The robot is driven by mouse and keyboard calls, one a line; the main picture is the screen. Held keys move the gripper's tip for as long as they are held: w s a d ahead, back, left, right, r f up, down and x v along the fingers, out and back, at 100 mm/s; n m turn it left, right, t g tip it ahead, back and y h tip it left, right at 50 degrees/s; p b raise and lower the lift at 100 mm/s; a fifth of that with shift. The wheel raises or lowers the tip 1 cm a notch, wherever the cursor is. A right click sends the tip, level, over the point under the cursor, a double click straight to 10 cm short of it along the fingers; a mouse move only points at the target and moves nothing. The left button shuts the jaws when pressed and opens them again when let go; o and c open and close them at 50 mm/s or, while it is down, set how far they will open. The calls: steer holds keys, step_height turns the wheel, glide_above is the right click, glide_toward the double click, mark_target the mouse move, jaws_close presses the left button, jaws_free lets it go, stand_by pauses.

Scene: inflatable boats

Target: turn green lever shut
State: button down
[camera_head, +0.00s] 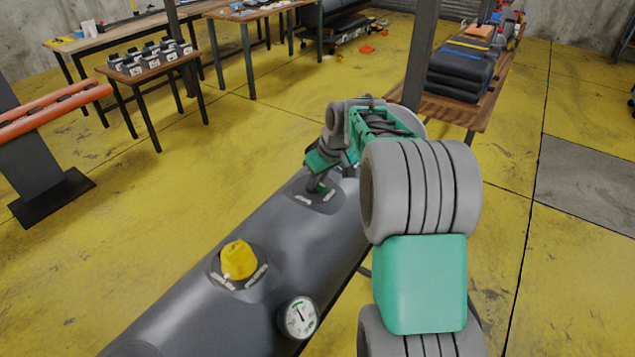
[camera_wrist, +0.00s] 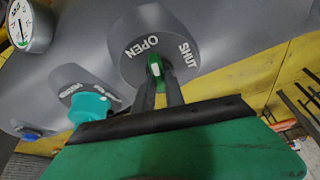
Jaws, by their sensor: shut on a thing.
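The green lever (camera_wrist: 155,66) stands on a round dark valve plate (camera_wrist: 150,35) marked OPEN and SHUT in the wrist view. My gripper (camera_wrist: 157,80) is shut on the lever, with its dark fingers on either side of it. The lever lies between the two words, close below OPEN; its exact angle is hard to tell. In the head view my gripper (camera_head: 318,184) reaches down to the same valve plate (camera_head: 327,201) on top of the grey boat tube (camera_head: 300,235). My arm and gripper hide part of the lever there.
A yellow knob (camera_head: 239,260) and a pressure gauge (camera_head: 299,318) sit nearer on the tube. A teal knob (camera_wrist: 88,108) shows beside the valve in the wrist view. An orange padded stand (camera_head: 50,110) is at left; tables stand behind. Yellow floor between them is clear.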

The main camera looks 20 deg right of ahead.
steer(key=m+b, duration=0.1)
steer(key=m, duration=0.1)
steer(key=m+h+b, duration=0.1)
steer(key=shift+a+f+m, duration=0.15)
steer(key=shift+a+m, duration=0.15)
steer(key=shift+m, duration=0.1)
steer(key=m+h, duration=0.1)
steer(key=m+b, duration=0.1)
steer(key=m, duration=0.1)
steer(key=shift+a+m+h, duration=0.2)
steer(key=shift+m+h, duration=0.1)
steer(key=shift+h, duration=0.1)
steer(key=m, duration=0.1)
steer(key=m+h, duration=0.1)
steer(key=m, duration=0.1)
steer(key=m+g, duration=0.1)
steer(key=shift+w+a, duration=0.15)
steer(key=shift+a, duration=0.1)
steer(key=shift+w+m+g+h+p, duration=0.15)
steer(key=shift+m+g+h+p, duration=0.35)
steer(key=shift+m, duration=1.1)
steer(key=c, duration=1.4)
jaws_free()
